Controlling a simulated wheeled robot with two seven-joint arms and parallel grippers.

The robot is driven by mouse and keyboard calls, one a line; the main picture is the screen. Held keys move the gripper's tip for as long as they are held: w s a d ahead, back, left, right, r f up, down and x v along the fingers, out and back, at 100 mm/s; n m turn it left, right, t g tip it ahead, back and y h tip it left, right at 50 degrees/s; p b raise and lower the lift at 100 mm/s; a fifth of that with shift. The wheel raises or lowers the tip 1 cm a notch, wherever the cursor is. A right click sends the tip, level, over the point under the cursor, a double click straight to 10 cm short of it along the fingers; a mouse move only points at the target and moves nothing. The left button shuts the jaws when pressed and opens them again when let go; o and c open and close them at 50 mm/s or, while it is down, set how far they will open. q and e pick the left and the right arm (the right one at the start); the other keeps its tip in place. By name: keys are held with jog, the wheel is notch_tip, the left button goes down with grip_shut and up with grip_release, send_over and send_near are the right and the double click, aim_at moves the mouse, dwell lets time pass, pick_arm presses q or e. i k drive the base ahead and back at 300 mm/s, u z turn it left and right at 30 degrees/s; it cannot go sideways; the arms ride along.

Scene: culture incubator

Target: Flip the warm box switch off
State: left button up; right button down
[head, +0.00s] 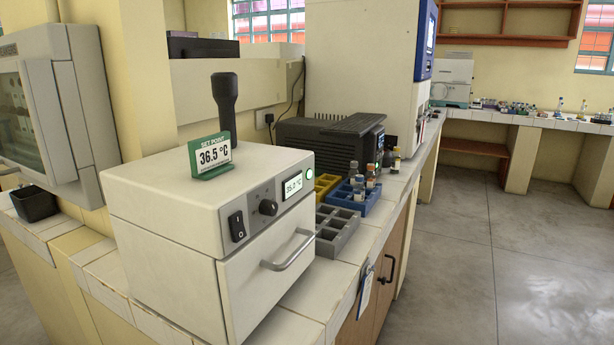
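The warm box (170,235) is a white cabinet on the near end of the tiled counter, seen in the head view. Its black rocker switch (237,226) is on the left of the grey front panel, with a white mark low on it. Right of the switch are a dark knob (268,207) and a lit display (293,186) that seems to read 35.0 °C. A round green light (309,174) glows beside the display. A green-edged card (211,157) reading SET POINT 36.5 °C stands on top. Neither of my grippers is in view.
The warm box door has a metal bar handle (290,252) standing out from it. Grey (337,230), blue and yellow racks, some with vials, sit to its right. A black machine (330,143) is behind them. Open floor (470,250) lies to the right.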

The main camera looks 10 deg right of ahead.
aim_at(238, 230)
jog(key=u, duration=1.1)
jog(key=k, duration=1.1)
jog(key=z, duration=1.5)
jog(key=i, duration=0.5)
